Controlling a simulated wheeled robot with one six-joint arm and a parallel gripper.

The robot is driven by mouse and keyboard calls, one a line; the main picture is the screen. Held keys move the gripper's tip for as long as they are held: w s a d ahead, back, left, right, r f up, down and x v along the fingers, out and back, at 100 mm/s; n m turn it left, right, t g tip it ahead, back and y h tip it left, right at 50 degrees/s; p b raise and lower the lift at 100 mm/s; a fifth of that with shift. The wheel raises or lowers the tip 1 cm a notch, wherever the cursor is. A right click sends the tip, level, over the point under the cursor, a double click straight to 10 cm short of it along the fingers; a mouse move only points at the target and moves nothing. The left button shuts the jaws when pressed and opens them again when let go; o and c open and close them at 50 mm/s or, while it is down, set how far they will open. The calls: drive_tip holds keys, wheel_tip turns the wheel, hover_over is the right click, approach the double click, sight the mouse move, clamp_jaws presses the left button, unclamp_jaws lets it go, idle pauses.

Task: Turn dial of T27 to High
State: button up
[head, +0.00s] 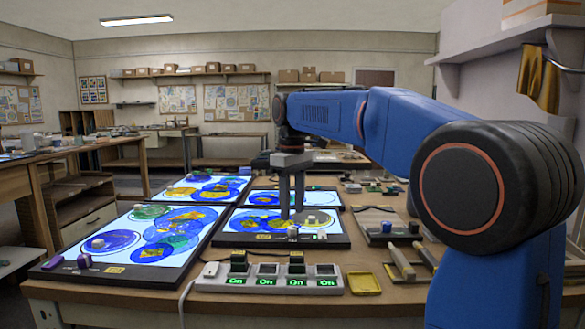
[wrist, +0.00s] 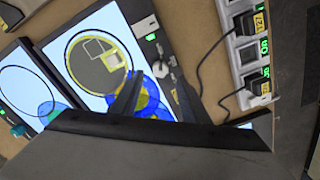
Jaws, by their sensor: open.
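A lit light panel (head: 226,240) lies at the front right of the group on the table, with coloured glass discs on it. It also shows in the wrist view (wrist: 82,52). A small pale dial (wrist: 160,70) sits on its dark edge, near a green display (wrist: 150,37) and a white switch (wrist: 147,24). The dial's setting is too small to read. A black plug (wrist: 258,22) in the power strip carries a T27 label; I cannot read a label on the panel. My gripper (head: 292,216) is open and points down over this panel. In the wrist view its dark fingers (wrist: 129,95) appear beside the dial.
A power strip (head: 210,284) with several green "On" displays and black plugs stands in front of the panel. A larger lit panel (head: 120,270) lies left. A yellow tray (head: 364,284) and a tool board (head: 430,258) lie right. Cables run between panel and strip.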

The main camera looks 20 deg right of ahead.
sight(293, 227)
wheel_tip(293, 227, up, 13)
drive_tip(key=shift+f, duration=0.15)
idle(0.4)
